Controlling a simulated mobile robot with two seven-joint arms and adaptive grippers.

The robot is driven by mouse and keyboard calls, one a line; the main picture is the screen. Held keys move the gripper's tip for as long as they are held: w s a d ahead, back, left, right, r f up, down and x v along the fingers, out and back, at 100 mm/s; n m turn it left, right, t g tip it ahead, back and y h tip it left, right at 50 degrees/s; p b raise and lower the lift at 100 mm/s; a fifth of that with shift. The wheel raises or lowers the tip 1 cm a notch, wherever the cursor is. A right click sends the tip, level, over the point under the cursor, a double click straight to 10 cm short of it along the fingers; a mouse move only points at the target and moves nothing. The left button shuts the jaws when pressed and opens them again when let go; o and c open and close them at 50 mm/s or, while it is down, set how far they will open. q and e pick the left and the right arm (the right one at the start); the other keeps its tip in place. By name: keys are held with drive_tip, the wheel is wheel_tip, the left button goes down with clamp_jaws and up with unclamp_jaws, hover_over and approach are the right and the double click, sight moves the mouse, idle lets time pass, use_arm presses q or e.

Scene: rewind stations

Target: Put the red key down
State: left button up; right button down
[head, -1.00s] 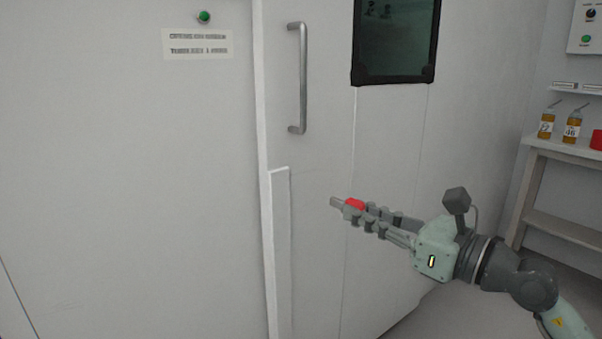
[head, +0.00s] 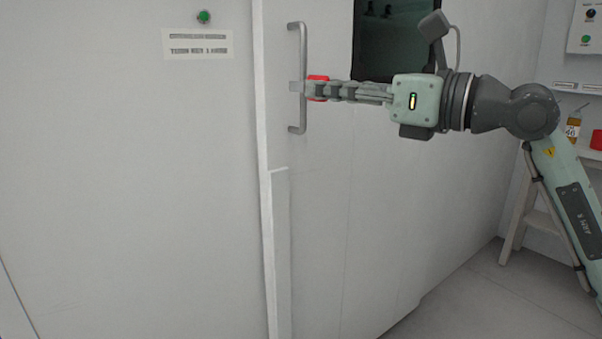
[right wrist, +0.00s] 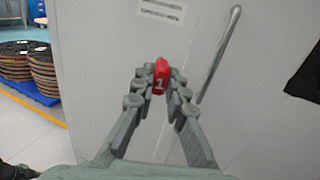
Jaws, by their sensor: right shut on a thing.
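My right gripper (head: 312,88) is shut on the red key (head: 318,79) and holds it in the air in front of the white door. In the head view the fingertips overlap the vertical metal door handle (head: 303,122); I cannot tell whether they touch it. In the right wrist view the red key (right wrist: 161,76) shows a white "1" and sits between the fingertips of the gripper (right wrist: 160,88). There the handle (right wrist: 222,52) runs slantwise to the right of the fingers. The key's grey shank is mostly hidden. My left gripper is not in view.
A green button (head: 204,17) and a label (head: 198,44) are on the wall left of the door. A dark window (head: 393,45) is behind my right arm. A shelf at the right holds an orange bottle (head: 573,128) and a red item (head: 597,139). Stacked reels (right wrist: 42,68) stand left in the wrist view.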

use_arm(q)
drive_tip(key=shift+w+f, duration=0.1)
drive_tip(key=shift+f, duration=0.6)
use_arm(e)
drive_tip(key=r, duration=0.2)
drive_tip(key=s+r, duration=0.1)
drive_tip(key=a+r, duration=0.1)
drive_tip(key=r, duration=0.1)
drive_tip(key=shift+s+r, duration=0.15)
drive_tip(key=shift+r, duration=0.2)
